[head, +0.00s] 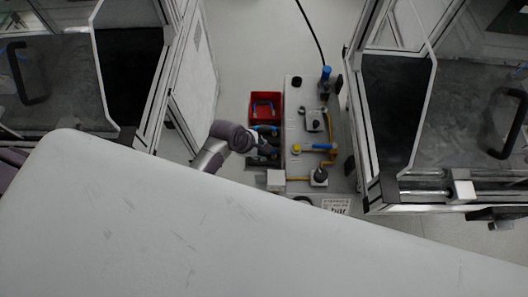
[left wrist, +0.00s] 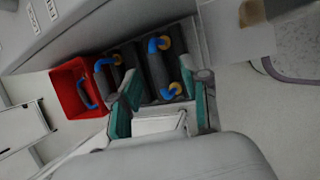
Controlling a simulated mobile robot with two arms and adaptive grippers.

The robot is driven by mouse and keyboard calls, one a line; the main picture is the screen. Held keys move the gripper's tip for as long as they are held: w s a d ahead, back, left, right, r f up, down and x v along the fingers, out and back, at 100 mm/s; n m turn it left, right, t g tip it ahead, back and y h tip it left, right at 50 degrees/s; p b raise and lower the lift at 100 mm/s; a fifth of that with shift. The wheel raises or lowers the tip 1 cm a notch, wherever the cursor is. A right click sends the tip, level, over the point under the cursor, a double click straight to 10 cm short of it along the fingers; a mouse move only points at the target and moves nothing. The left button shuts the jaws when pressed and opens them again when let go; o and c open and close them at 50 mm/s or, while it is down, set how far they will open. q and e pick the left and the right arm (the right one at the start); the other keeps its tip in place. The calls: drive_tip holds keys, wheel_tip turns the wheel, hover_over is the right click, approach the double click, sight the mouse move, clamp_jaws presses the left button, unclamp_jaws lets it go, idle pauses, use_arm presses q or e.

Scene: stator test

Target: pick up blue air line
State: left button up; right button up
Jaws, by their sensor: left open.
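Several blue curved air lines show in the left wrist view. One blue air line (left wrist: 186,78) with yellow ends lies in a dark compartment between my open left gripper's fingertips (left wrist: 167,82) as seen in the picture. Another (left wrist: 106,63) lies in the dark compartment to its left. A third blue piece (left wrist: 85,94) is in the red bin (left wrist: 66,78). In the head view my left gripper (head: 264,143) is over the dark compartments beside the red bin (head: 254,103). The gripper appears empty; its height above the lines is hard to tell. My right gripper is not in view.
A light panel (head: 297,95) with fittings, a blue-topped part (head: 326,73) and yellow pipes stands just right of the bins. A small white box (head: 275,180) sits at the near end. Framed machines (head: 185,85) (head: 405,195) flank both sides.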

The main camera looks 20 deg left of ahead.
use_arm(q)
drive_tip(key=shift+x, duration=1.6)
drive_tip(key=shift+a+r, duration=0.1)
drive_tip(key=shift+c, duration=0.5)
clamp_jaws()
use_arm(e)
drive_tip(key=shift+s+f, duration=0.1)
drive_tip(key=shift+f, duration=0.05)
use_arm(q)
drive_tip(key=shift+r, duration=0.1)
